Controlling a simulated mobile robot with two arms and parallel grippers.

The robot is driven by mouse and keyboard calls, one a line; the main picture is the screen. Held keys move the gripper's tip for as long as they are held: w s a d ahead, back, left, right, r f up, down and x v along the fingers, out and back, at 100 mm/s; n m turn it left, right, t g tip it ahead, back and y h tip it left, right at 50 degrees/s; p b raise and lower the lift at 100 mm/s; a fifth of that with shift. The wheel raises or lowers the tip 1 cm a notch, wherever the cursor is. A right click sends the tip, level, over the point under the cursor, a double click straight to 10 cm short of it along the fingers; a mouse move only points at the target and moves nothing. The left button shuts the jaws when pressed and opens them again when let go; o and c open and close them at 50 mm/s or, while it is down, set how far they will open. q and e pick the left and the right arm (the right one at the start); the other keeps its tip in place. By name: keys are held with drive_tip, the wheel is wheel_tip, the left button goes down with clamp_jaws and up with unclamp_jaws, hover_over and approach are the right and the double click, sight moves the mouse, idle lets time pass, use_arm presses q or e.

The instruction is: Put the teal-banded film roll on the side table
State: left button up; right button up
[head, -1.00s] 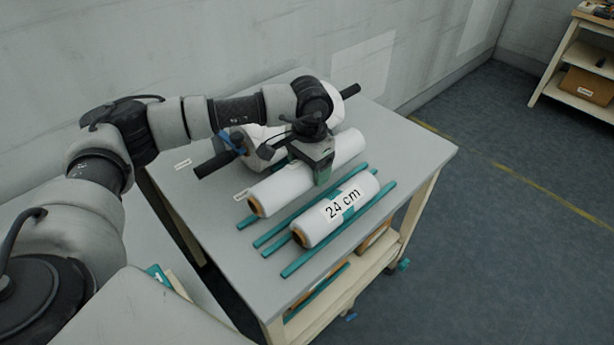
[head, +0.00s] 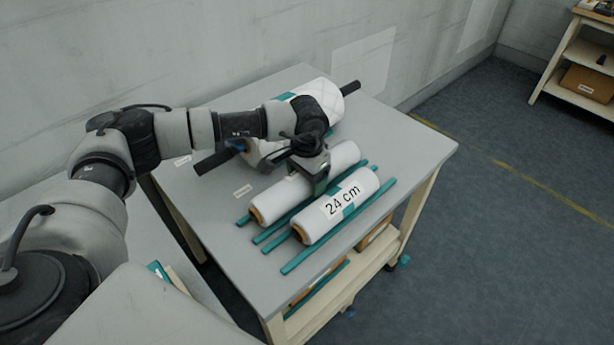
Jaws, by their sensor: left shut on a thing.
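My left gripper (head: 318,184) points down and is shut on a white roll (head: 283,199) with a brown core end, gripping it near mid-length. The gripper hides the roll's middle, so I cannot tell whether it has a teal band. This roll lies over the rear teal strips on the grey table (head: 405,150); whether it touches them is unclear. In front, a white roll marked "24 cm" (head: 322,222) has a teal band (head: 349,196) and lies between teal strips. My right gripper is not in view.
Behind, a larger white roll with a teal band (head: 335,100) sits on a black bar (head: 215,163), partly behind my arm. Teal strips (head: 330,232) line the front rolls. The table's right end is clear. A shelf (head: 572,60) stands far right.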

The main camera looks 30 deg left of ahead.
use_arm(q)
drive_tip(key=o, duration=1.1)
drive_tip(key=shift+o, duration=0.2)
drive_tip(key=shift+r+p, duration=0.5)
drive_tip(key=shift+r, duration=0.15)
wheel_tip(320, 180, up, 11)
drive_tip(key=b, duration=0.1)
drive_tip(key=shift+r, duration=0.2)
